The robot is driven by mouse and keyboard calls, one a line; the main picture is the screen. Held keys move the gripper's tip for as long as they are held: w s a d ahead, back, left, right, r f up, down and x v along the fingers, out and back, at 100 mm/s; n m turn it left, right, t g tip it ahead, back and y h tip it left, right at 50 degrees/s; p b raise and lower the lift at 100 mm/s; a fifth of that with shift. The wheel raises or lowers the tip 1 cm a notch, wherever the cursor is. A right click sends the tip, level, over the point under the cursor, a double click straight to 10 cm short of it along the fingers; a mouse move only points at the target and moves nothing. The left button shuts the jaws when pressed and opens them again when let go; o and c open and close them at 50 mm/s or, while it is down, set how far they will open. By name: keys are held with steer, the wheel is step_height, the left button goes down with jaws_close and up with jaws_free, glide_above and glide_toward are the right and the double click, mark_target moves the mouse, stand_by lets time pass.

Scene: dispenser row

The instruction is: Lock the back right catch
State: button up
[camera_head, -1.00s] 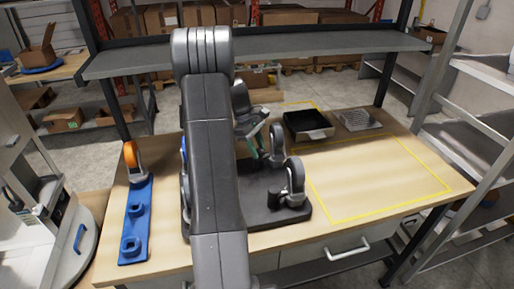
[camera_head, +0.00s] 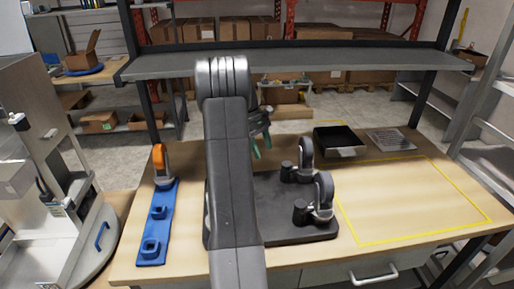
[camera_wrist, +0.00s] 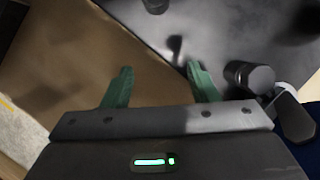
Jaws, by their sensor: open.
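A dark base plate (camera_head: 270,226) lies on the wooden table. Two grey caster-like units with upright wheels stand on its right side: the back right one (camera_head: 305,158) and the front right one (camera_head: 322,196). I cannot make out the catch on the back right unit or its state. My gripper (camera_head: 261,145), with green fingers, is open and empty, left of the back right unit and apart from it. In the wrist view my gripper (camera_wrist: 160,85) spans the plate's edge, and a dark cylinder (camera_wrist: 249,76) stands just right of its right finger. My arm hides the plate's left part.
A blue rail (camera_head: 157,225) with an orange-wheeled caster (camera_head: 159,160) lies at left. A black tray (camera_head: 338,141) and a ribbed grey plate (camera_head: 390,140) lie at the back right. The yellow-outlined area (camera_head: 410,200) is clear. A shelf (camera_head: 300,62) spans behind the table.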

mark_target(286, 163)
steer(key=shift+w+a, duration=0.9)
steer(key=shift+a, duration=0.05)
steer(key=s+d+p, duration=0.2)
steer(key=s+d, duration=0.6)
steer(key=d, duration=0.1)
steer(key=shift+s+f+p, duration=0.1)
steer(key=shift+s+p, duration=0.2)
steer(key=shift+p, duration=0.1)
steer(key=shift+f, duration=0.5)
steer(key=shift+r, duration=0.1)
